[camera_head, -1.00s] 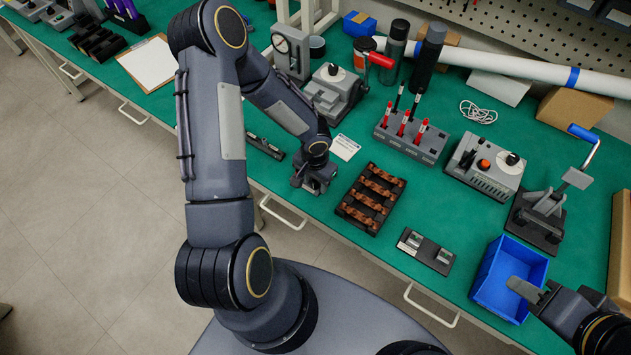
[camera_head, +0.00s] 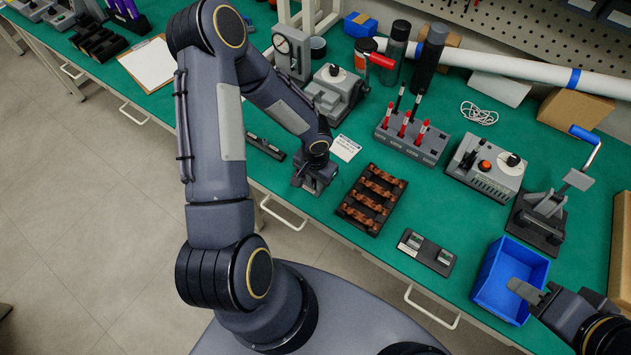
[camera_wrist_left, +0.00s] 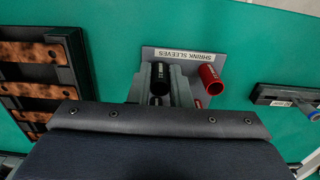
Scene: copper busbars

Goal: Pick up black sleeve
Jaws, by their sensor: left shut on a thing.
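The black sleeve (camera_wrist_left: 160,78) stands in the left wrist view at a grey stand labelled SHRINK SLEEVES (camera_wrist_left: 183,54). My left gripper (camera_wrist_left: 160,88) is shut on the black sleeve, with one finger at each side of it. A red sleeve (camera_wrist_left: 210,79) is just to the right of the fingers, apart from them. In the head view my left gripper (camera_head: 312,188) is low over the green bench, and the arm hides most of the sleeves there. My right gripper (camera_head: 527,290) is over the blue bin; its jaw opening cannot be made out.
A black tray of copper busbars (camera_head: 371,199) lies right of my left gripper. A grey block with red-handled tools (camera_head: 410,137) stands behind it. A small dark fixture (camera_head: 425,252) and the blue bin (camera_head: 490,292) are near the front edge. A dark strip (camera_head: 265,147) lies to the left.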

